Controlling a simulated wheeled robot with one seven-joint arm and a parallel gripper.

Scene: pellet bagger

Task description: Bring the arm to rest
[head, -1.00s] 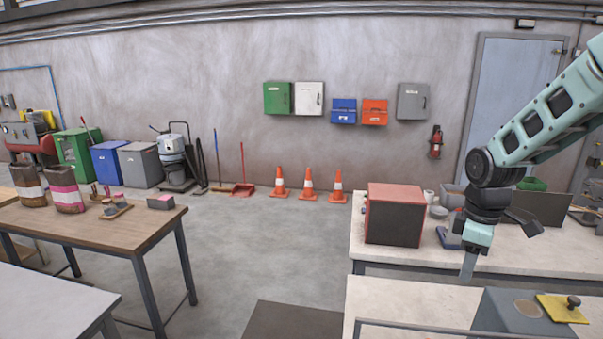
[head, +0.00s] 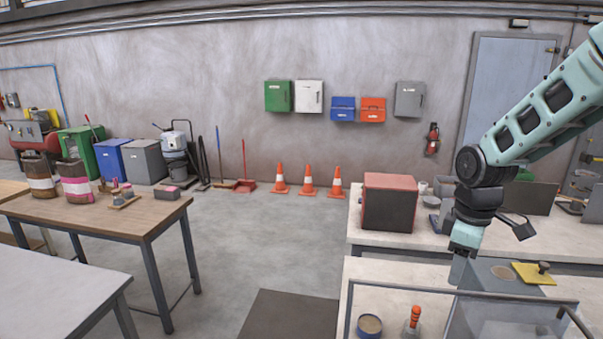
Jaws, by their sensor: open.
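My arm reaches in from the right edge of the head view, with its lower end bent downward. My gripper (head: 457,271) hangs above the right workbench, close to the left end of a grey box (head: 492,277) with a yellow plate on top. The gripper is open, and I see nothing held in it. From this angle the fingers overlap, and I cannot tell whether they touch the grey box.
A red and black box (head: 389,203) stands on the far bench, left of my gripper. A clear-walled frame (head: 500,316), a round tin (head: 369,325) and an orange-handled tool (head: 414,318) are nearer. A wooden table (head: 120,220) stands left.

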